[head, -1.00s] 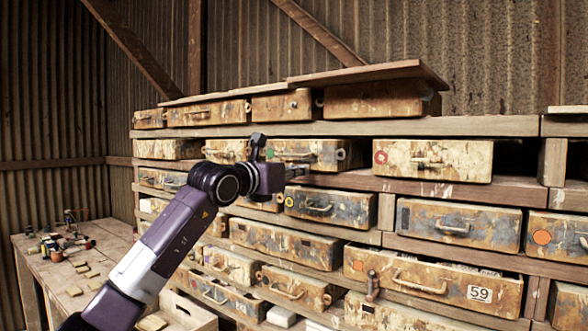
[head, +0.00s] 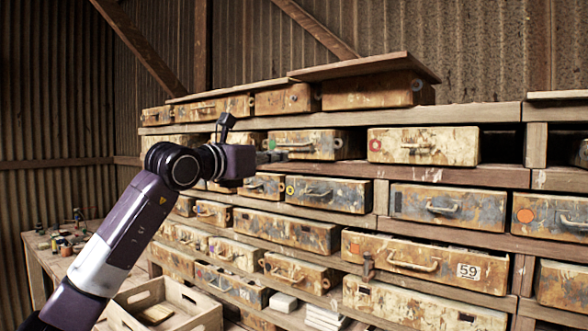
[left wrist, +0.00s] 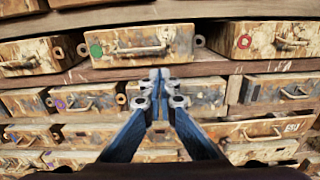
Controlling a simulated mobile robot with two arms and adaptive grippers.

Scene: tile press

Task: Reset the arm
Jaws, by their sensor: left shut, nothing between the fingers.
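My left arm comes in from the lower left of the head view and is raised in front of a wooden shelf of worn metal drawers. My left gripper (head: 272,157) is shut and empty. In the left wrist view its blue fingers (left wrist: 160,82) meet, with the drawer fronts beyond. A drawer with a green dot (head: 308,144) lies just past the fingertips in the head view; I cannot tell the exact gap. The green-dot drawer also shows in the left wrist view (left wrist: 142,45), above the fingertips. My right gripper is not in view.
A drawer with a red dot (head: 423,145) and one marked 59 (head: 425,262) are to the right. A wooden crate (head: 205,313) stands low at the left. Behind it is a workbench (head: 92,246) with small items. White blocks (head: 283,302) lie below the drawers.

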